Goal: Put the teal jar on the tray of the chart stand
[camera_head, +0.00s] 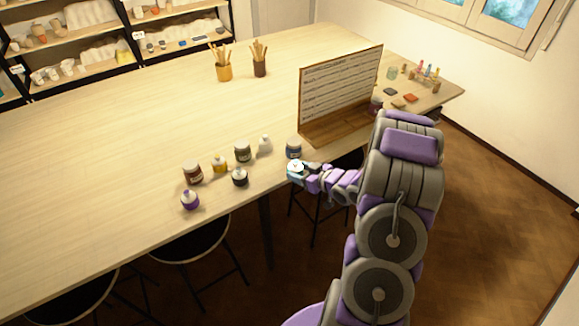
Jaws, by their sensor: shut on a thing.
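The teal jar (294,176) with a white top is at the front edge of the table, in my gripper (304,174). My gripper is shut on it, and the fingers hide part of the jar. I cannot tell whether the jar touches the table. The chart stand (339,88) is a wooden board with lines of writing, upright on the table, behind and to the right of the jar. Its brown wooden tray (318,133) runs along the front of its foot. The visible part of the tray is empty; my arm hides its right end.
A blue-labelled jar (293,148) stands just behind the teal jar. Several other jars, including a purple one (190,200) and a white one (265,146), stand to the left. Brush pots (223,72) are farther back. Black stools (190,243) stand below the table edge.

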